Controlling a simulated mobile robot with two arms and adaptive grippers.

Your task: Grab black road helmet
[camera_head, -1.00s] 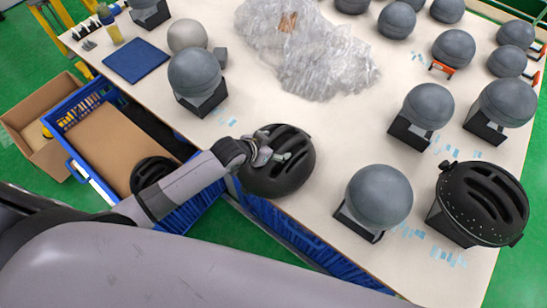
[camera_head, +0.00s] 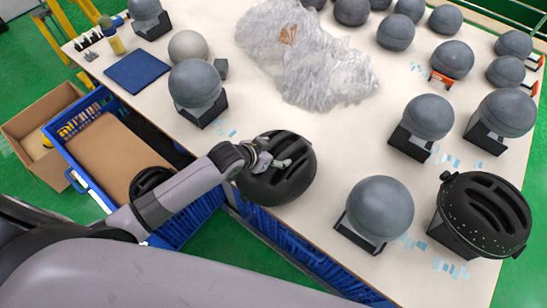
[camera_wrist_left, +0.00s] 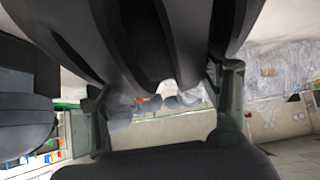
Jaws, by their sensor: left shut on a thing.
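A black road helmet (camera_head: 283,180) with long vents is at the front edge of the table, left of centre in the head view. My left gripper (camera_head: 274,160) is shut on this helmet at its left upper side. In the left wrist view the helmet (camera_wrist_left: 150,35) fills the top, with the gripper fingers (camera_wrist_left: 165,100) on either side of it. Whether the helmet touches the table cannot be told. Another black helmet (camera_head: 482,212) sits on a black stand at the right. A third black helmet (camera_head: 152,182) lies in the blue crate (camera_head: 180,222). My right gripper is not in view.
A grey ball (camera_head: 380,208) on a black stand is right of the held helmet, and another (camera_head: 197,88) is behind it to the left. Several more fill the right and back. Clear plastic wrap (camera_head: 310,60) lies mid-table. Bare tabletop (camera_head: 340,130) is behind the helmet.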

